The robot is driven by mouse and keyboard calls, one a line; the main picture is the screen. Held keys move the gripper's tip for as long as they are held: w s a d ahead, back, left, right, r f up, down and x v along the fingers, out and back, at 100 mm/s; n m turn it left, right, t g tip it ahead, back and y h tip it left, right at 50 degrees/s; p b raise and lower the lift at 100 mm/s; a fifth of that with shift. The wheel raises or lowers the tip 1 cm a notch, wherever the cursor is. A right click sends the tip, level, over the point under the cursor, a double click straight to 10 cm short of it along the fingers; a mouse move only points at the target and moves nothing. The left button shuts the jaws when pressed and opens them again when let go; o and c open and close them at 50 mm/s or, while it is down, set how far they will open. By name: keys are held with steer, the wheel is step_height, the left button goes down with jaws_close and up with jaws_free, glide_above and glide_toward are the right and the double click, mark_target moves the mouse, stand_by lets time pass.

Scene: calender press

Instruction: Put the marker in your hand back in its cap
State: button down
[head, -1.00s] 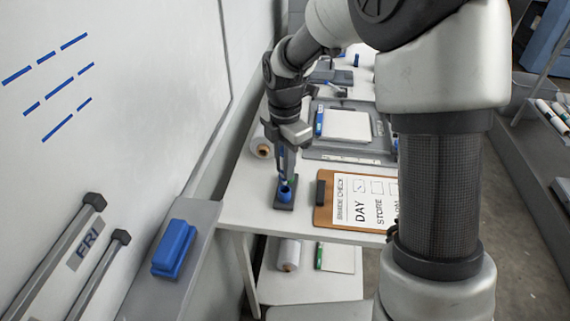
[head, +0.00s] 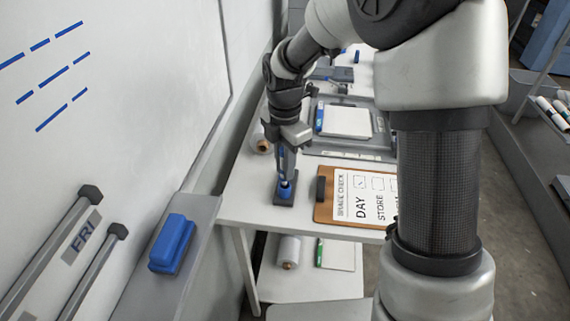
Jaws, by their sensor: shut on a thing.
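My gripper (head: 287,168) points down over the near left part of the white table, its fingers close together. It is shut on the marker, which is mostly hidden between the fingers; a blue strip shows along them. The blue cap (head: 285,190) stands upright in a small dark holder (head: 284,201) directly below the fingers. The marker's lower end is at the cap's mouth; I cannot tell whether it is inside or just above.
A brown clipboard (head: 323,212) with a checklist lies right of the holder. A grey tray (head: 335,147) with white paper lies behind. A paper roll (head: 262,143) is at the left. A whiteboard (head: 120,100) and blue eraser (head: 172,243) are left.

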steer(key=shift+f+b, duration=0.8)
steer(key=shift+f, duration=0.6)
steer(key=c, duration=1.6)
jaws_free()
steer(key=shift+o, duration=0.2)
steer(key=shift+r, duration=0.15)
